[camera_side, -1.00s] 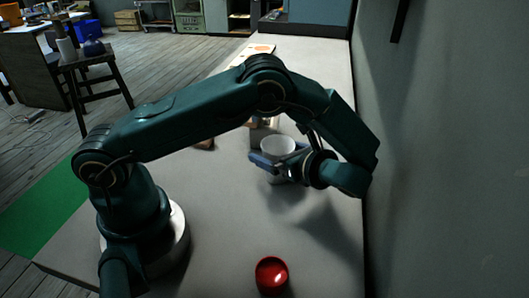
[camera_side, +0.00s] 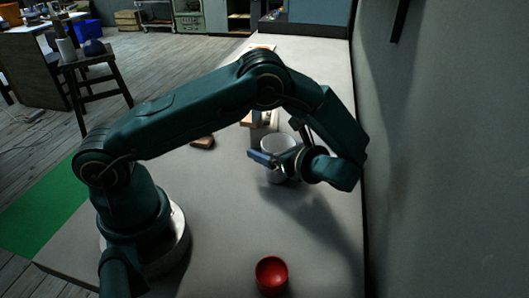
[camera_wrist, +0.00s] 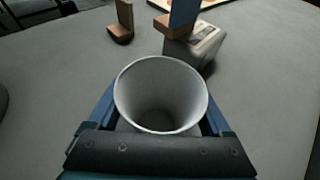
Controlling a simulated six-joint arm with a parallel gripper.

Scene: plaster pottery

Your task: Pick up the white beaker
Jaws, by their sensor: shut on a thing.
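The white beaker (camera_side: 278,144) is upright, with its open mouth facing up. My gripper (camera_side: 272,160) is shut on it, with blue fingers on either side of its wall. In the wrist view the beaker (camera_wrist: 160,92) fills the middle, and its empty inside shows. My gripper's blue fingers (camera_wrist: 160,118) show at its left and right. The fingers partly hide its lower part in the side view. I cannot tell whether its base touches the table.
A red cup (camera_side: 271,275) stands near the table's front. A grey block (camera_wrist: 197,45) with wooden and blue pieces stands just behind the beaker. A small brown block (camera_side: 203,142) lies to the left. A wall (camera_side: 440,150) borders the table's right side.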

